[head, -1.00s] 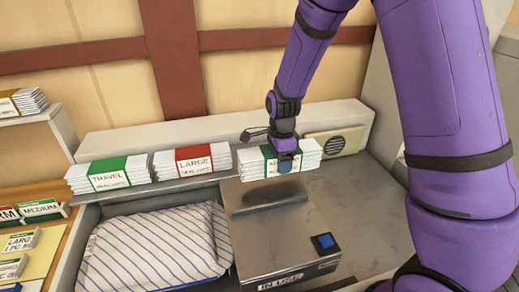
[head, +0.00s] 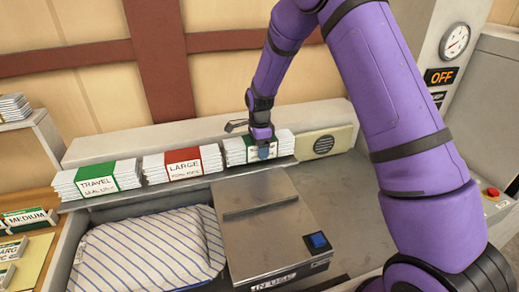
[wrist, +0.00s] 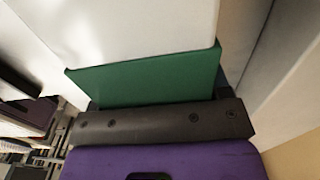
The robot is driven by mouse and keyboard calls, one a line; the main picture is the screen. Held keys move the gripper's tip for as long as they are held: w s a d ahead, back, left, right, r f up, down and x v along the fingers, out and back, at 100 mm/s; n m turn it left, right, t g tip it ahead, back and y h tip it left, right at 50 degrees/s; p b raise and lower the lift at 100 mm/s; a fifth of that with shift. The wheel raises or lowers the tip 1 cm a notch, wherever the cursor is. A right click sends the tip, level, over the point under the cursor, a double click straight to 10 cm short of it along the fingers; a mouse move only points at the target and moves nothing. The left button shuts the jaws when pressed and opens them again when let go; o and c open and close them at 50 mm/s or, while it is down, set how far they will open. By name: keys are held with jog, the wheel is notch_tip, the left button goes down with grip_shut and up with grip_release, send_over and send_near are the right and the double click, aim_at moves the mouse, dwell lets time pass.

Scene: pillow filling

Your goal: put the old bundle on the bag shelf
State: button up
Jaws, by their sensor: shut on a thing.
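My gripper (head: 263,152) is shut on a white bundle with a green band (head: 285,143). This bundle is at the right end of the bag shelf (head: 146,192), level with the row there. Whether it rests fully on the shelf I cannot tell. My fingers cover most of its label. In the wrist view the green band (wrist: 150,78) and white bags fill the space just beyond my dark gripper bar. To its left on the shelf are a red-banded LARGE bundle (head: 184,163) and a green-banded TRAVEL bundle (head: 97,180).
A metal box marked IN USE (head: 262,215) with a blue button stands in front of the shelf. A striped pillow (head: 150,252) lies left of it. A vented beige panel (head: 325,143) is right of the bundle. More small packs (head: 30,220) are at far left.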

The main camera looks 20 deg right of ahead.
jog(key=shift+f, duration=0.35)
jog(key=shift+f, duration=0.15)
jog(key=o, duration=1.2)
